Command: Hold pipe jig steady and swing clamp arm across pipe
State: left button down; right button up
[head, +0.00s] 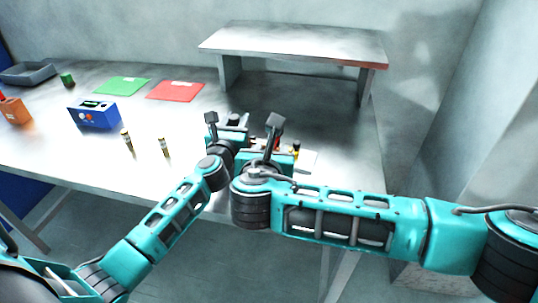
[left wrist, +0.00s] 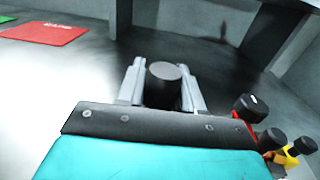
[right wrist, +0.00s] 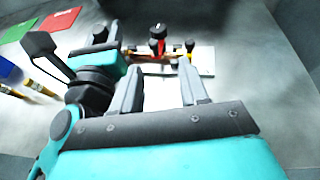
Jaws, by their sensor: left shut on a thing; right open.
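The pipe jig's white plate (right wrist: 205,60) shows in the right wrist view, with an orange-yellow bar (right wrist: 165,62) across it. A black knob on a red part (right wrist: 157,33) stands on it, with a smaller dark-topped post (right wrist: 189,46) to its right. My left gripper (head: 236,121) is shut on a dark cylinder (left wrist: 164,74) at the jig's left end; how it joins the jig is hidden. My right gripper (right wrist: 160,88) is open and empty, just in front of the plate. Its wrist hides much of the jig in the head view. I cannot make out the clamp arm clearly.
A raised shelf (head: 290,42) stands behind. Green (head: 122,86) and red (head: 175,90) mats, a blue box (head: 95,113), an orange bin (head: 14,111) and a grey tray (head: 28,73) lie to the left.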

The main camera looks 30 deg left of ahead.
jog(key=shift+v, duration=1.05)
pick_arm(q)
jog(key=c, duration=0.6)
grip_release()
jog(key=shift+c, duration=0.2)
jog(key=shift+s, duration=0.1)
